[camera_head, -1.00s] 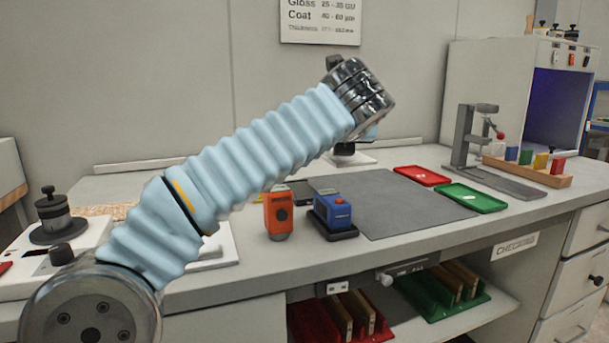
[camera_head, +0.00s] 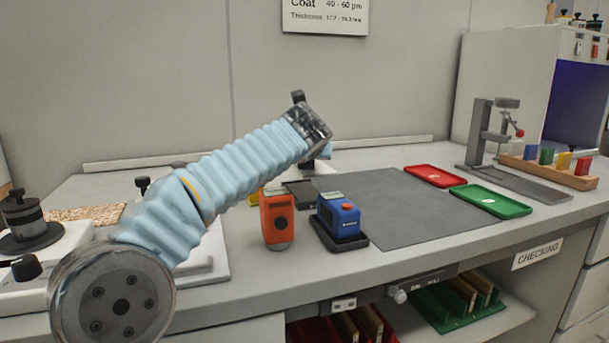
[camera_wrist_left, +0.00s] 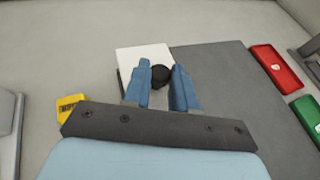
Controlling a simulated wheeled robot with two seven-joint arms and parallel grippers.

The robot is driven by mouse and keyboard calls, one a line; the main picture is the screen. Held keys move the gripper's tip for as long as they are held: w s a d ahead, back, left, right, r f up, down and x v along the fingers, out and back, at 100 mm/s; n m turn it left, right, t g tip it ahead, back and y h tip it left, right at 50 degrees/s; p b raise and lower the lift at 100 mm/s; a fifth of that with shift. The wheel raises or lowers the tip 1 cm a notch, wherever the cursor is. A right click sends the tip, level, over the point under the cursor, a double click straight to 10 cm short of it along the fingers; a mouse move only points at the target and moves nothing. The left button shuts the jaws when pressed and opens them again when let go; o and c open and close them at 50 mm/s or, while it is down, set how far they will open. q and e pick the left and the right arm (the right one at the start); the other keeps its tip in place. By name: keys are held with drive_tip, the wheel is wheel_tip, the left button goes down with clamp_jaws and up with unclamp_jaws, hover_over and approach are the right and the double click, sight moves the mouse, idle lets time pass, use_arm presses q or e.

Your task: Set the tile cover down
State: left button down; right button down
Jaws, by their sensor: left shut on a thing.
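The tile cover (camera_wrist_left: 146,57) is a white square plate with a black round knob. In the left wrist view my left gripper (camera_wrist_left: 160,86) has its blue fingers on both sides of the knob and is shut on it. The cover lies beside the left edge of the grey mat. A dark edge shows under its left side; I cannot tell whether the cover touches anything below. In the head view my left arm (camera_head: 240,172) hides most of the cover and gripper. A dark flat holder (camera_head: 302,192) shows below the wrist. My right gripper is out of view.
A grey mat (camera_head: 395,215) covers the bench's middle. An orange device (camera_head: 277,217) and a blue device (camera_head: 338,215) stand at its left. Red (camera_head: 433,176) and green (camera_head: 490,200) trays lie right. A yellow item (camera_wrist_left: 71,108) is left of the gripper.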

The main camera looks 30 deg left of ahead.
sight(302, 175)
use_arm(q)
drive_tip(key=f, duration=0.1)
drive_tip(key=a+f+b, duration=0.1)
drive_tip(key=f, duration=0.2)
drive_tip(key=shift+w+a, duration=0.3)
drive_tip(key=shift+w, duration=0.1)
drive_tip(key=shift+f, duration=0.5)
drive_tip(key=shift+d+f+b, duration=0.1)
drive_tip(key=shift+f+b, duration=0.45)
drive_tip(key=shift+f, duration=0.1)
drive_tip(key=c, duration=0.9)
unclamp_jaws()
drive_tip(key=shift+f, duration=0.2)
drive_tip(key=shift+r, duration=0.3)
drive_tip(key=v, duration=0.4)
drive_tip(key=r+v, duration=0.1)
drive_tip(key=v, duration=0.3)
drive_tip(key=shift+w, duration=0.15)
